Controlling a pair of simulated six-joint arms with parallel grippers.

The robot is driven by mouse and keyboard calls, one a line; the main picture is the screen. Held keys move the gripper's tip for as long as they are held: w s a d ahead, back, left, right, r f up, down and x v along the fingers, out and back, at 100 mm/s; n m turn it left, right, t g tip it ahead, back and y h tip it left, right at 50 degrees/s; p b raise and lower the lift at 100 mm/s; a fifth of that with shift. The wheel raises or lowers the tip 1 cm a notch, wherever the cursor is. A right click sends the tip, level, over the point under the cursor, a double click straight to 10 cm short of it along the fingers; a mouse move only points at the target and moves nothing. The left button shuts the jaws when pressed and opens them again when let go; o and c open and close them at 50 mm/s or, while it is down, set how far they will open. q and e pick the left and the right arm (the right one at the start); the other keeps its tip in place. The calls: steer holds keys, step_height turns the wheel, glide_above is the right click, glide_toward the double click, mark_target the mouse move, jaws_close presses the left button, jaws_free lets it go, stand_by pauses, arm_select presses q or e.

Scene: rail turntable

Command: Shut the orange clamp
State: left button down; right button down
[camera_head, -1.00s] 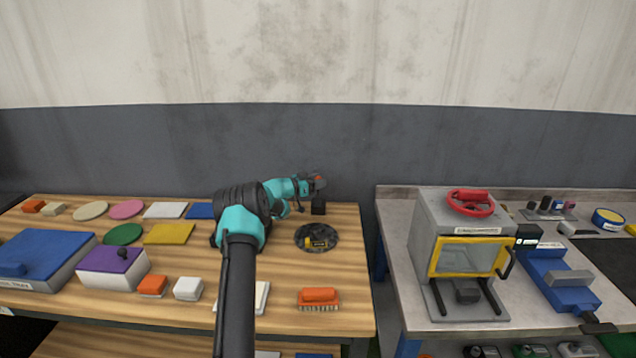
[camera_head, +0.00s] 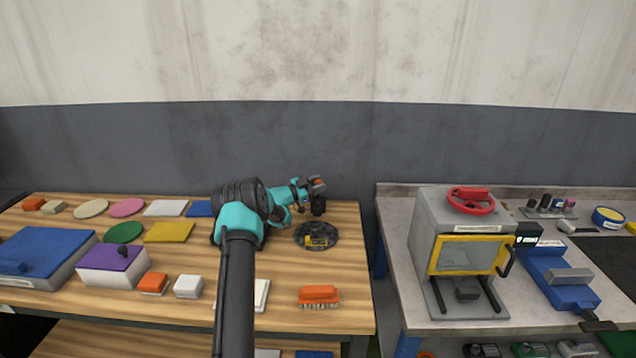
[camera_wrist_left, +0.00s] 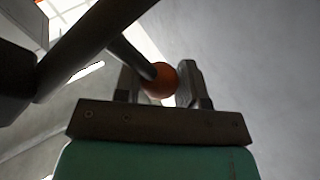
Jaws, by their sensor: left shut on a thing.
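The orange clamp shows in the head view as a small orange knob (camera_head: 318,181) above a dark base (camera_head: 318,207) at the back right of the wooden table. In the left wrist view its orange ball (camera_wrist_left: 161,80) sits on the end of a dark rod, between the two fingers. My left gripper (camera_head: 314,185) is shut on this orange ball. In the head view the gripper hides most of the lever, so its exact angle cannot be told. My right gripper is not in view.
A dark round turntable (camera_head: 316,236) with a yellow piece lies just in front of the clamp. An orange brush (camera_head: 319,295) lies near the front edge. Blocks, discs and boxes fill the table's left side. A grey oven-like box (camera_head: 425,240) stands on the right bench.

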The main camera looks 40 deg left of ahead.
mark_target(318, 199)
arm_select(q)
steer(key=shift+s+d+f, duration=0.5)
steer(key=shift+s+d, duration=0.1)
steer(key=shift+s, duration=0.1)
steer(key=shift+f, duration=0.1)
steer(key=c, duration=0.7)
jaws_free()
steer(key=shift+r, duration=0.2)
steer(key=shift+r, duration=0.5)
step_height(318, 199, up, 2)
steer(key=shift+r, duration=0.25)
steer(key=s+d+r, duration=0.1)
steer(key=s+d, duration=1)
steer(key=shift+d+r, duration=0.15)
steer(key=shift+d, duration=0.15)
